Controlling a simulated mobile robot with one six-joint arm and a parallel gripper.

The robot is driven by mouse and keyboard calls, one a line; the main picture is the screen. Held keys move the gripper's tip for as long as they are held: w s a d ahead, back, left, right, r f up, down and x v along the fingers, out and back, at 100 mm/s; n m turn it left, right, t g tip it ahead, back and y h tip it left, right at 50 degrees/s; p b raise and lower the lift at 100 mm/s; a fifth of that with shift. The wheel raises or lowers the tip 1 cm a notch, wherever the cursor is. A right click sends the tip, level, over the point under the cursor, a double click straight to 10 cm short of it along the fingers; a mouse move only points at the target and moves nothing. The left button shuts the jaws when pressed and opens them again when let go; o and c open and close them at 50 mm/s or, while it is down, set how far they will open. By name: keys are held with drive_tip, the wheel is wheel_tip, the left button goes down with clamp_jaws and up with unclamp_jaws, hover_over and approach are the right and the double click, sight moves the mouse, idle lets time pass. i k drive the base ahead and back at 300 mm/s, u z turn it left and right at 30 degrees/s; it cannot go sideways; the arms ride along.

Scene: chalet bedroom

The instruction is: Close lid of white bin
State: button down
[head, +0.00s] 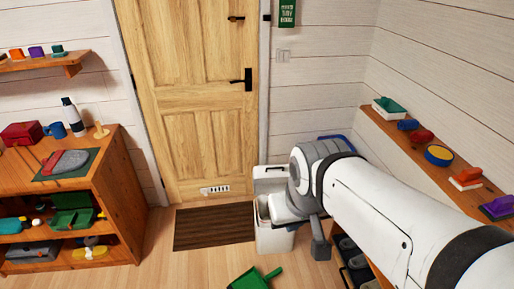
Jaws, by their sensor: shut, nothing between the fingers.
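The white bin (273,239) stands on the floor by the door frame, just right of the doormat. Its lid (270,174) is open, standing up at the back of the bin. My arm reaches in from the lower right, and its wrist covers the right part of the bin's opening and the lid's right edge. My gripper (320,249) appears as a small dark grey end hanging just right of the bin, shut and empty. Its fingertips are hard to make out. I cannot tell whether my wrist touches the bin.
A doormat (214,227) lies before the wooden door (195,100). A green dustpan (255,279) lies on the floor in front of the bin. A wooden shelf unit (120,185) stands at left. A wall shelf (440,165) with brushes runs along the right, beside my arm.

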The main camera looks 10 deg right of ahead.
sight(271, 179)
drive_tip(key=i, duration=0.85)
drive_tip(key=z, duration=0.05)
